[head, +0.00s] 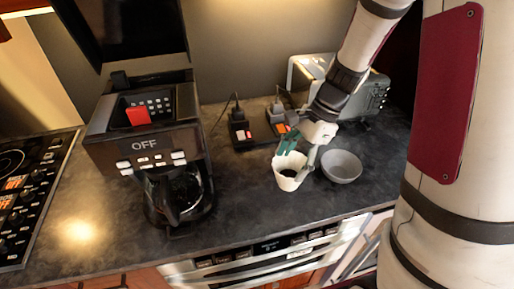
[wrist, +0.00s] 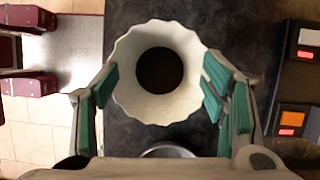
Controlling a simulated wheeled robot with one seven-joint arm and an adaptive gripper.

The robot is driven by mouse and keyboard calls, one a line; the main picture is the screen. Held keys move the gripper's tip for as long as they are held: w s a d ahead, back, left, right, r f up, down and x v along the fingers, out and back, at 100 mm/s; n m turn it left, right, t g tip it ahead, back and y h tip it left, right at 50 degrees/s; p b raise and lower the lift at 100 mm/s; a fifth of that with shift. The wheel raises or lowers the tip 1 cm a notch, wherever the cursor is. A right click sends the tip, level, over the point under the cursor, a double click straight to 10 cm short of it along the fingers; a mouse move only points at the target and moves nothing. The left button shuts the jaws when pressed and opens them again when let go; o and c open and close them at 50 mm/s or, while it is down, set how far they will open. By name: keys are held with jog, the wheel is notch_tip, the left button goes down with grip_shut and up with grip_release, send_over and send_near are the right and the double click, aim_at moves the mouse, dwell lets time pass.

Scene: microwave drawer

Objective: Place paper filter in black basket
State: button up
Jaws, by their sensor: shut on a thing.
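The white paper filter (head: 288,184) has a wavy rim and is held low over the counter, in front of the black sockets. In the wrist view the filter (wrist: 126,94) opens toward the camera, with a dark round patch inside. My gripper (head: 297,160) is shut on the filter, and its green finger pads show on either side of it in the wrist view (wrist: 160,92). I cannot tell whether the filter's base touches the counter. The black coffee maker (head: 143,130) stands to the left, marked OFF, with a glass carafe (head: 180,195) below. I cannot clearly make out a separate black basket.
A grey bowl (head: 342,166) sits just right of the filter. A toaster (head: 375,95) stands behind it. Black sockets with plugs (head: 240,133) lie behind the filter. A stovetop (head: 25,190) is at far left. The counter between carafe and filter is clear.

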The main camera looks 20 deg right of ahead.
jog(key=shift+s+m, duration=0.45)
jog(key=shift+m, duration=0.05)
jog(key=shift+w+f+p, duration=0.25)
jog(key=shift+w+f, duration=0.6)
jog(key=shift+w, duration=1.75)
jog(key=shift+w+f+p, duration=0.3)
jog(key=shift+w+f, duration=0.55)
jog(key=shift+w, duration=1.8)
jog(key=shift+w+f+p, duration=0.25)
jog(key=shift+w+f, duration=0.6)
jog(key=shift+w, duration=1.75)
jog(key=shift+f, duration=0.15)
jog(key=o, duration=0.9)
jog(key=shift+o, duration=0.2)
